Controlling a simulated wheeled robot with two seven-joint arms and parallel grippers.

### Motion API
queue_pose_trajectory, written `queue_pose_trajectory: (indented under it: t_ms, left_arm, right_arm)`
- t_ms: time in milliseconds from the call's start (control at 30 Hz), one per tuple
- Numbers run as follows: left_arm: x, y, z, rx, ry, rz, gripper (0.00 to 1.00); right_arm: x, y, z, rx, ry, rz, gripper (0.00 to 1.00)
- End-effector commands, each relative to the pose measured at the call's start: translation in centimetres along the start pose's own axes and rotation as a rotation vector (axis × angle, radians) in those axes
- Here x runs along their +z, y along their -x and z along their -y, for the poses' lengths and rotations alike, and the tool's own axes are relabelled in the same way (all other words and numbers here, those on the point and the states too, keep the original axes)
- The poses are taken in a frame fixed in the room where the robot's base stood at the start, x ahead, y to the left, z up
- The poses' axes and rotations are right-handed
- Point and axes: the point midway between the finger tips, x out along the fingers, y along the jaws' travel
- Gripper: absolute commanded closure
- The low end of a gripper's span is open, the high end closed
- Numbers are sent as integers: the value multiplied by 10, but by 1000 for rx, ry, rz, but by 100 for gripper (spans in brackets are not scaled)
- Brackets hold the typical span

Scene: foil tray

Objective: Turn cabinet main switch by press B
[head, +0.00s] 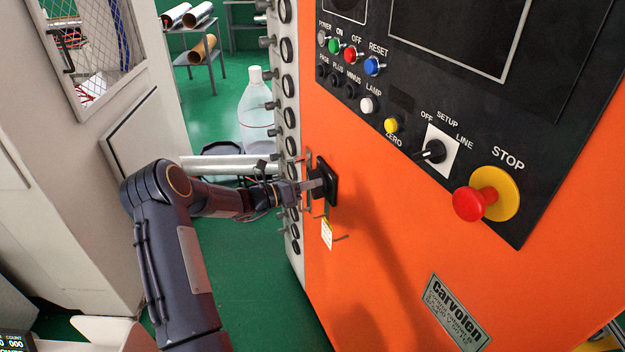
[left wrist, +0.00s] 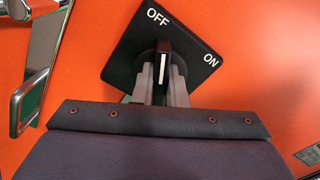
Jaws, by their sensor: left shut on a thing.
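The cabinet main switch (head: 325,181) is a black square plate with a rotary handle on the orange front of the press, near its left edge. In the left wrist view the switch plate (left wrist: 200,50) is tilted and bears the words OFF and ON. Its black handle (left wrist: 163,62) has a white line that points up, between the two words and nearer OFF. My left gripper (head: 308,185) is at the switch, and in the left wrist view its two fingers (left wrist: 163,88) are shut on the handle, one on each side. My right gripper is not in view.
The orange cabinet has a black control panel with a red STOP button (head: 474,203), a selector (head: 434,151) and several coloured buttons. A white tag (head: 327,233) hangs below the switch. A metal latch handle (left wrist: 30,100) is close by on the left. Green floor lies left of the cabinet.

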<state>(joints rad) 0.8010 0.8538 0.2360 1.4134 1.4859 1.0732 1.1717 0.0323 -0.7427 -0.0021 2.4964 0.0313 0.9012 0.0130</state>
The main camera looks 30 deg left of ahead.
Motion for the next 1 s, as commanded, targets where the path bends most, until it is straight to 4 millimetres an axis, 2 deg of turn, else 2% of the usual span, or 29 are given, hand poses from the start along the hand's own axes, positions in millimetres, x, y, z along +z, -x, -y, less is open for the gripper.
queue_pose_trajectory:
  t_ms: [400,1000]
  left_arm:
    - [0,0,-1,1,217,0,100]
    - [0,0,-2,1,256,1,100]
  right_arm:
    - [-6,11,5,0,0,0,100]
    - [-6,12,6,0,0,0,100]
